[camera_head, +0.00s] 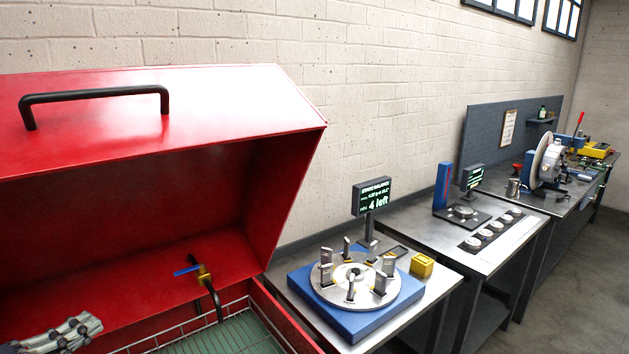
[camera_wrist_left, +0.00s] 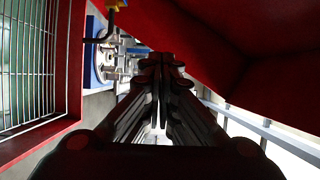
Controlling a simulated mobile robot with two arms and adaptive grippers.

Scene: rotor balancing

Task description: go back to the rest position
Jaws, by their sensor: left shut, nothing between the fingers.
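My left gripper (camera_head: 90,325) shows at the lower left of the head view, in front of the open red cabinet. It is shut and empty. In the left wrist view its closed fingers (camera_wrist_left: 160,62) point away from the camera, with the red wall of the cabinet beside them. My right gripper is in neither view.
The red cabinet (camera_head: 290,170) has a raised lid with a black handle (camera_head: 95,95), a wire rack (camera_head: 150,342) and a blue-handled valve (camera_head: 203,272). To its right, a balancer with a round rotor (camera_head: 330,290) and a display (camera_head: 372,197) stands on a metal table. Further benches follow.

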